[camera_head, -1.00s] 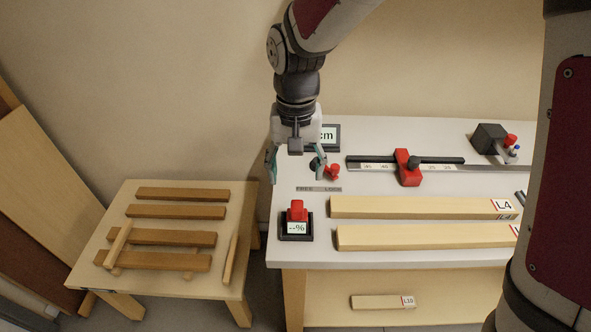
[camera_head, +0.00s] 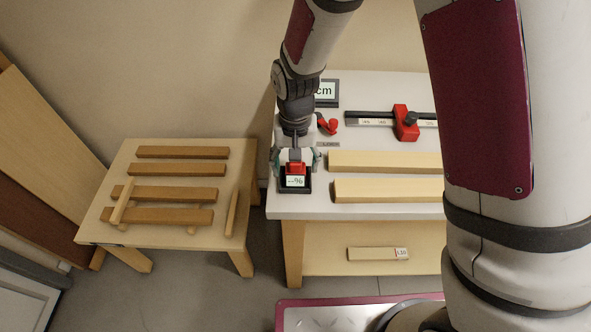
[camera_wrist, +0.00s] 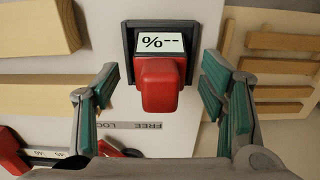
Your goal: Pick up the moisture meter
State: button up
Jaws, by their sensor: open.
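The moisture meter (camera_head: 295,181) is a small red block with a white "--%" display, sitting in a black tray (camera_head: 294,191) at the front left of the white bench. In the wrist view the meter (camera_wrist: 160,85) lies upside down between and a little beyond the finger pads, its red part toward me. My gripper (camera_head: 296,163) is over the meter, pointing down. In the wrist view my gripper (camera_wrist: 165,100) is open, with one green-padded finger on each side of the meter and gaps showing on both sides.
Two pale beams (camera_head: 388,190) lie on the bench right of the meter. A red clamp-like piece (camera_head: 327,124) and a rail with a red slider (camera_head: 405,122) lie behind. A low table (camera_head: 140,231) with several brown wood strips stands left. A short block (camera_head: 375,254) lies on the lower shelf.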

jog(key=shift+f, duration=0.25)
jog(key=c, duration=1.3)
jog(key=shift+c, duration=0.2)
jog(key=shift+r, duration=0.15)
jog(key=shift+w+r, duration=0.1)
jog(key=shift+r, duration=0.45)
notch_tip(320, 180, up, 2)
jog(key=shift+b, duration=0.3)
jog(key=s+d+r, duration=0.1)
jog(key=s+d, duration=0.3)
jog(key=d, duration=0.2)
jog(key=s+d+b, duration=0.1)
jog(key=s+d, duration=0.3)
jog(key=d, duration=0.3)
jog(key=shift+s+d+r, duration=0.3)
jog(key=shift+r, duration=0.05)
